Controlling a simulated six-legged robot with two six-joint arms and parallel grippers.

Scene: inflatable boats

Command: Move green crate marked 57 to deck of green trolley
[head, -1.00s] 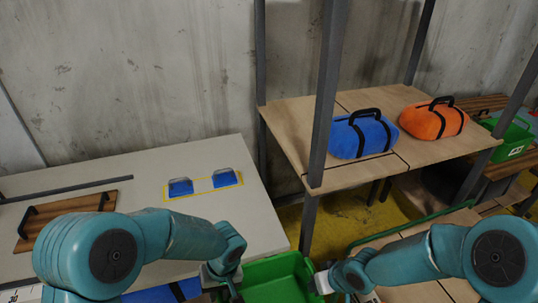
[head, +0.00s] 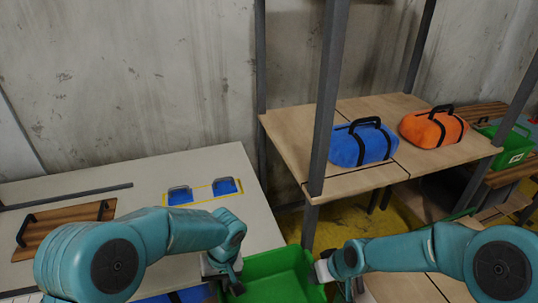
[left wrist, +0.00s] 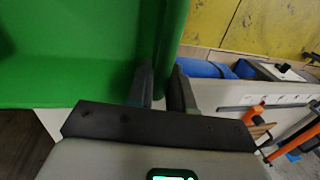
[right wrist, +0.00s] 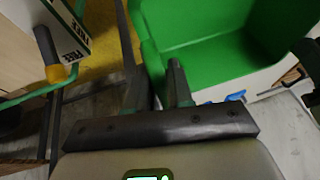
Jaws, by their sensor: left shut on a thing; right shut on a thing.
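A green open crate (head: 278,272) hangs between my two grippers at the bottom centre of the head view. Its inside looks empty where visible, and no number shows. My left gripper (head: 230,282) is shut on its left wall; the left wrist view shows the fingers (left wrist: 165,88) across the crate wall (left wrist: 70,55). My right gripper (head: 324,274) is shut on its right wall, and the right wrist view shows the crate (right wrist: 215,35) between the fingers. The green trolley's wooden deck (head: 408,289) is lower right, largely hidden by my right arm. Its green rail (right wrist: 45,88) shows in the right wrist view.
A pale table (head: 130,190) with two blue-topped items stands left. A wooden shelf (head: 290,140) with dark posts holds a blue bag (head: 362,143) and an orange bag (head: 432,128). Another green crate (head: 512,148) sits at far right.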

